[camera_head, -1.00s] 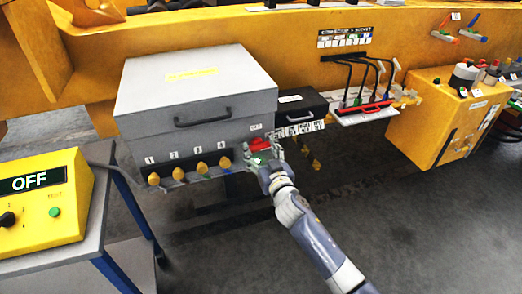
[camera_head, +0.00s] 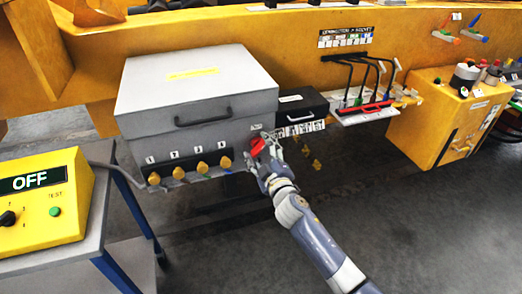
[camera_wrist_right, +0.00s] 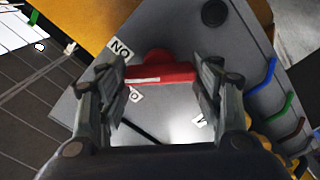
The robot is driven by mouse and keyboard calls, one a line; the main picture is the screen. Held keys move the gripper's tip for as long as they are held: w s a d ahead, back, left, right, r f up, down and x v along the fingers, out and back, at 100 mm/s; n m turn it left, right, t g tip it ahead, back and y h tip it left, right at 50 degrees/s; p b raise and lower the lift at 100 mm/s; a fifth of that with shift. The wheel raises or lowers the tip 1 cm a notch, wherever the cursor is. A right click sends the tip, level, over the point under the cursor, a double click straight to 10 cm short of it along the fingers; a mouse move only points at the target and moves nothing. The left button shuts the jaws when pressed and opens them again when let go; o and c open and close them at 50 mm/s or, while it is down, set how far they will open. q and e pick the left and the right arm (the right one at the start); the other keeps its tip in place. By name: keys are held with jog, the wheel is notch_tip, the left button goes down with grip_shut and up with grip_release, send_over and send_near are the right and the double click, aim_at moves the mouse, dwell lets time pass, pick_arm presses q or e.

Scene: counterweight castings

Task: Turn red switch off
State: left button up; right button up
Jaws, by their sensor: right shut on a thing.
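The red switch (camera_head: 258,146) is a red knob on the front of the grey box (camera_head: 196,96), at its right end. In the head view it is tilted, and my right gripper (camera_head: 264,154) is at it from the front right. In the right wrist view the red switch (camera_wrist_right: 160,70) lies between the two fingers of my right gripper (camera_wrist_right: 165,88), with a white stripe along it and a label reading "NO" beside it. My right gripper is shut on the red switch. The fingers partly cover its ends. My left gripper is not in view.
Several yellow knobs (camera_head: 201,168) sit along the box front. A black box (camera_head: 300,108) and a tray with black hoses (camera_head: 365,112) are to the right. A yellow unit reading "OFF" (camera_head: 40,200) stands on a table at the left. The floor at lower right is clear.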

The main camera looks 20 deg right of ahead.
jog(key=n, duration=0.4)
jog(key=shift+n, duration=0.3)
jog(key=shift+f+n, duration=0.1)
jog(key=shift+n, duration=1.8)
jog(key=o, duration=1.1)
jog(key=shift+c, duration=0.2)
jog(key=s, duration=1.2)
jog(key=shift+d, duration=0.15)
jog(key=shift+f, duration=0.1)
